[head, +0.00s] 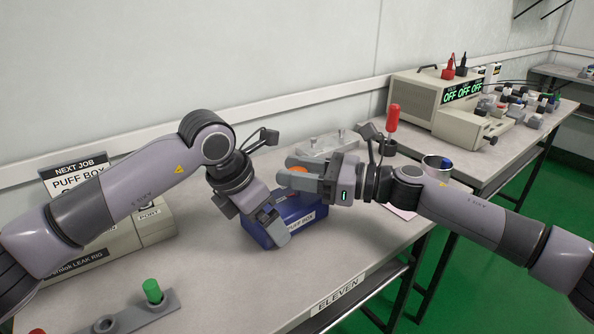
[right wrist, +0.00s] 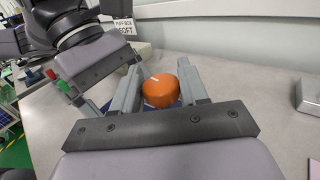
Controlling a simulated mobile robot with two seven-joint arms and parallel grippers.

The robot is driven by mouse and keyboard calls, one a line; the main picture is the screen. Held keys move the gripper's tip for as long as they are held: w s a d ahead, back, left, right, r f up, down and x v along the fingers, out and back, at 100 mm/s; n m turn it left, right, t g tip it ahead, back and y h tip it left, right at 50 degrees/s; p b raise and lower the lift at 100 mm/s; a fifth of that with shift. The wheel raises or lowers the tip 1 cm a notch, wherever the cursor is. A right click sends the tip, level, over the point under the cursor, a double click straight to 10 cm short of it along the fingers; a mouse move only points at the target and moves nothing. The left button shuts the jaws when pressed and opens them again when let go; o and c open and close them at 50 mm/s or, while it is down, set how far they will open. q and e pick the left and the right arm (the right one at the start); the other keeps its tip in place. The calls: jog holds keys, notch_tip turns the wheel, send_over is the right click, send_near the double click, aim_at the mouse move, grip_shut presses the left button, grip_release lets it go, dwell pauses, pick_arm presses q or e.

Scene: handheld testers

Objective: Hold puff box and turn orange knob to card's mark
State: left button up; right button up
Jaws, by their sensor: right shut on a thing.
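The blue puff box (head: 305,209) stands on the grey bench, its label facing front. Its orange knob (right wrist: 160,92) sits between the fingers of my right gripper (right wrist: 162,88), which is shut on it. A white pointer line shows on the knob. In the head view the knob (head: 298,169) is mostly hidden by the right gripper (head: 300,180). My left gripper (head: 268,222) is at the box's left end, one finger across its front; its grip is unclear.
A leak rig (head: 155,222) stands at the left behind my left arm. A grey rack with a green peg (head: 152,290) lies at the front left. A grey metal fixture (head: 325,144) is behind the box. A bench instrument (head: 415,95) stands at the right.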

jog(key=o, duration=1)
jog(key=shift+c, duration=0.2)
jog(key=shift+d, duration=0.15)
jog(key=v, duration=1.2)
pick_arm(q)
jog(key=o, duration=0.9)
